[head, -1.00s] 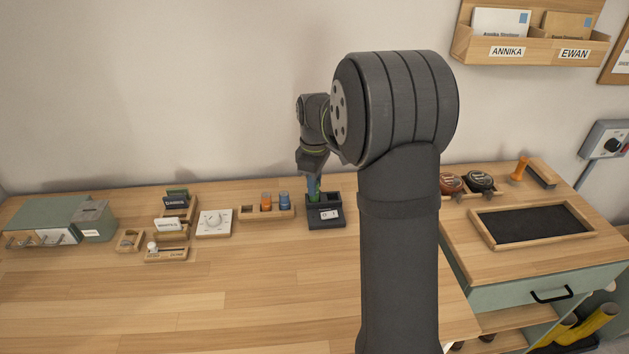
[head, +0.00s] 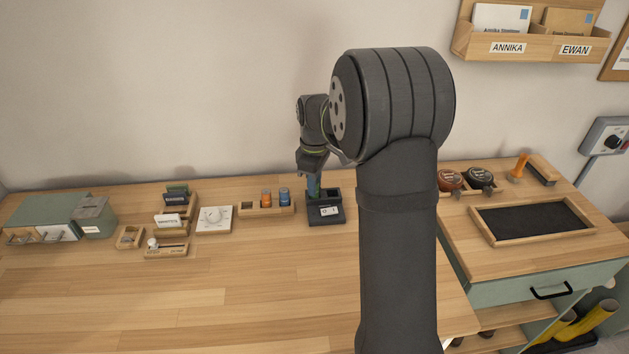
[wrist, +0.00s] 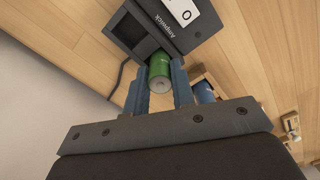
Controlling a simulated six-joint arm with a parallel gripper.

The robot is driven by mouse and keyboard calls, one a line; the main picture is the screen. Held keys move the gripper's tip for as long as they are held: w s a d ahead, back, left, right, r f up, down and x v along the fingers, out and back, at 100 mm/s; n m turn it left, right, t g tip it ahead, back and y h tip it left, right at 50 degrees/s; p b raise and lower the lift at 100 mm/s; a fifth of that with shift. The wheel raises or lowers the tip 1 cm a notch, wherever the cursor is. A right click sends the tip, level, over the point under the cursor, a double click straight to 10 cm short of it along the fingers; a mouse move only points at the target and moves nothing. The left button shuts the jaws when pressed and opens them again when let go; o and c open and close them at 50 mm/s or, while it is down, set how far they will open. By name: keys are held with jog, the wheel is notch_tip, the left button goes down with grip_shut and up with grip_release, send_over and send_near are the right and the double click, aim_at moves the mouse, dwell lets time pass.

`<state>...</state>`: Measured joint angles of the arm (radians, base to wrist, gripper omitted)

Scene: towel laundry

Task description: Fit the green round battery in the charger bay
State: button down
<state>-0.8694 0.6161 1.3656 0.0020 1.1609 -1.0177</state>
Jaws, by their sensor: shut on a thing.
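The green round battery (wrist: 160,72) is between the blue fingers of my gripper (wrist: 160,92) in the wrist view, its far end at the dark charger (wrist: 182,48). In the head view my gripper (head: 314,186) points down over the left bay of the charger (head: 326,212), with a little green showing between the fingers. My gripper is shut on the battery. The battery's lower end is hidden in or behind the bay edge, so I cannot tell how deep it sits. The charger's other bay, on the right, looks empty.
A wooden holder (head: 250,209) with an orange and a blue battery (head: 285,197) stands just left of the charger. A white dial box (head: 215,219) and small card racks are further left. The table front is clear.

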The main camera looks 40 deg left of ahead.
jog(key=shift+f, duration=0.2)
jog(key=c, duration=0.7)
grip_release()
jog(key=shift+o, duration=0.2)
jog(key=shift+r, duration=0.1)
jog(key=shift+r, duration=3.45)
jog(key=shift+f, duration=3.4)
jog(key=shift+r, duration=0.1)
